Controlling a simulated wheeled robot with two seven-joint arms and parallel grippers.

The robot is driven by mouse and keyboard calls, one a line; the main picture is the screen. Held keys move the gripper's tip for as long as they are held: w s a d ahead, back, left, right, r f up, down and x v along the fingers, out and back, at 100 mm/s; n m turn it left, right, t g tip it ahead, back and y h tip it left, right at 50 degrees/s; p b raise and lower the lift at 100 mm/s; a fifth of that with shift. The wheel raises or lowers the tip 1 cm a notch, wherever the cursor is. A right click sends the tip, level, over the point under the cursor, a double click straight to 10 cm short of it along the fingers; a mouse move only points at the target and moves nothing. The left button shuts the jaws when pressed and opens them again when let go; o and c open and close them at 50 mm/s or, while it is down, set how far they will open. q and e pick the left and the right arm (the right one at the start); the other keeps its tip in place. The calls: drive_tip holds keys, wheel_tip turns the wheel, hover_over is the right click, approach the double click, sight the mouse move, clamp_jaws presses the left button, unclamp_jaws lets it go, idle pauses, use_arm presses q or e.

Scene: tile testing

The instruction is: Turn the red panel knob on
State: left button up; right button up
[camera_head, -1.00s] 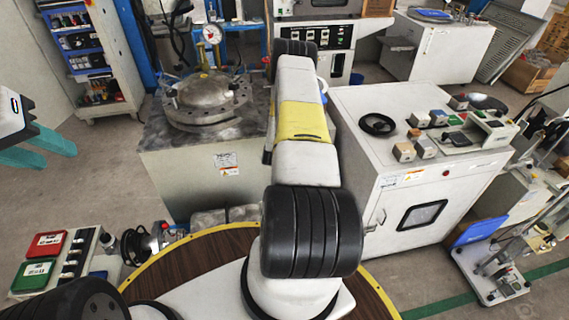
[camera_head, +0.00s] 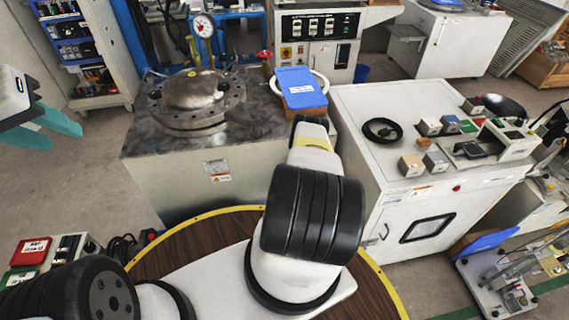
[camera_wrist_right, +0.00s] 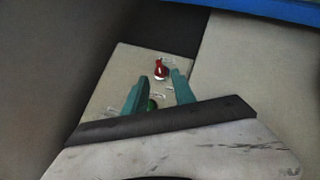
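The red knob (camera_wrist_right: 161,70) shows in the right wrist view on a pale panel (camera_wrist_right: 120,72), with a white mark at its lower edge. A green knob (camera_wrist_right: 152,104) is nearer on the same panel, partly hidden. My right gripper (camera_wrist_right: 158,77) is open, its teal fingers spread to either side of the line to the red knob. The knob appears just beyond the fingertips; contact cannot be told. In the head view my right arm hides this gripper, and I cannot pick out the red knob. My left gripper (camera_head: 58,132) is open and empty at the left, above the floor.
A metal chamber (camera_head: 195,100) with a gauge stands on a grey block left of my right arm. A white cabinet (camera_head: 410,190) with small boxes is to the right. A blue flat object (camera_head: 301,88) lies beyond the arm. Open floor (camera_head: 75,185) is at left.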

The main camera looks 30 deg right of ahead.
drive_tip(key=shift+x, duration=2.75)
drive_tip(key=shift+c, duration=0.2)
clamp_jaws()
